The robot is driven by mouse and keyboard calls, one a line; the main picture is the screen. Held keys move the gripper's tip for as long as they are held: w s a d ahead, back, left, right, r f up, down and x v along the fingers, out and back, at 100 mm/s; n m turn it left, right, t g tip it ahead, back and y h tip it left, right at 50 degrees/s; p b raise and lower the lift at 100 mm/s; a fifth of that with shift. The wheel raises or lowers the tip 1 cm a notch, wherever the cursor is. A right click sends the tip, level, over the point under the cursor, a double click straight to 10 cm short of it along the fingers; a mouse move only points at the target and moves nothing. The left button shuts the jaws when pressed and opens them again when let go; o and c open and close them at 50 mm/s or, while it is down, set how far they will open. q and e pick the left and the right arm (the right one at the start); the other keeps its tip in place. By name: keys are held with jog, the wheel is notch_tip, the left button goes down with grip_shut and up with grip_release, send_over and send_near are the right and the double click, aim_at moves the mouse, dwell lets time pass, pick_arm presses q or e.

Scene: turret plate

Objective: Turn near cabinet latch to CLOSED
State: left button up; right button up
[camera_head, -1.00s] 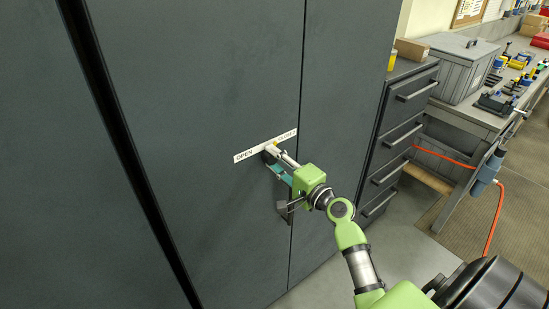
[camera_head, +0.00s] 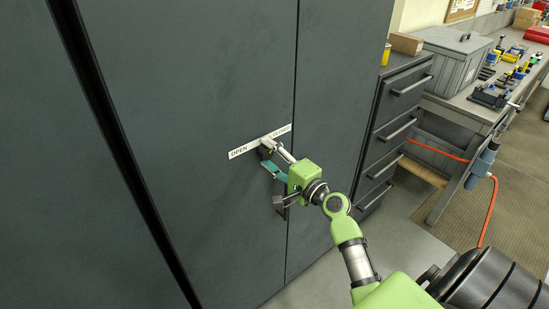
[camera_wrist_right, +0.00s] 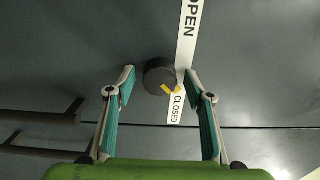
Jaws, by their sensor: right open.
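The latch is a round dark knob (camera_wrist_right: 155,76) with a yellow pointer mark, on the dark grey cabinet door (camera_head: 200,80). A white label strip (camera_wrist_right: 187,45) beside it reads OPEN at one end and CLOSED at the other. In the right wrist view the yellow mark (camera_wrist_right: 171,89) lies on the knob's lower right, towards the word CLOSED. My right gripper (camera_head: 271,159) is at the knob, its fingers open on either side. In the right wrist view my right gripper (camera_wrist_right: 160,74) shows gaps between its fingertips and the knob. My left gripper is not in view.
A dark handle (camera_head: 281,203) stands out from the door just below my right gripper. A drawer unit (camera_head: 398,120) is to the right, then a workbench (camera_head: 460,105) with tools and a grey box. An orange hose (camera_head: 489,215) hangs by the bench.

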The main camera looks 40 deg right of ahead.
jog(key=s+d, duration=0.1)
jog(key=s, duration=1.1)
notch_tip(320, 180, down, 22)
jog(key=a+n+g+b, duration=0.2)
jog(key=g+b, duration=0.1)
jog(key=g, duration=0.1)
jog(key=s+a+f+n+g+b, duration=0.1)
jog(key=s+a+f+g, duration=0.15)
jog(key=f, duration=0.55)
jog(key=s+a+f+n+g+b, duration=0.1)
jog(key=s+f+n, duration=0.15)
jog(key=f, duration=0.55)
jog(key=s+a+f+n+g, duration=0.1)
jog(key=s+a+f+g, duration=0.1)
jog(key=s+f, duration=0.35)
jog(key=s+a+f+n+g+b, duration=0.1)
jog(key=s+f+n, duration=0.3)
jog(key=s+f, duration=0.5)
jog(key=s+a+f+n+g+h+b, duration=0.1)
jog(key=s+a+f+n+g, duration=0.3)
jog(key=s+f, duration=0.5)
jog(key=s+a+f+n+g+b, duration=0.2)
jog(key=s+f+n, duration=0.3)
jog(key=s+f, duration=0.4)
jog(key=s+b, duration=0.1)
jog(key=s, duration=0.2)
jog(key=shift+a+f+h, duration=0.3)
jog(key=shift+a+f, duration=0.05)
jog(key=shift+g, duration=0.25)
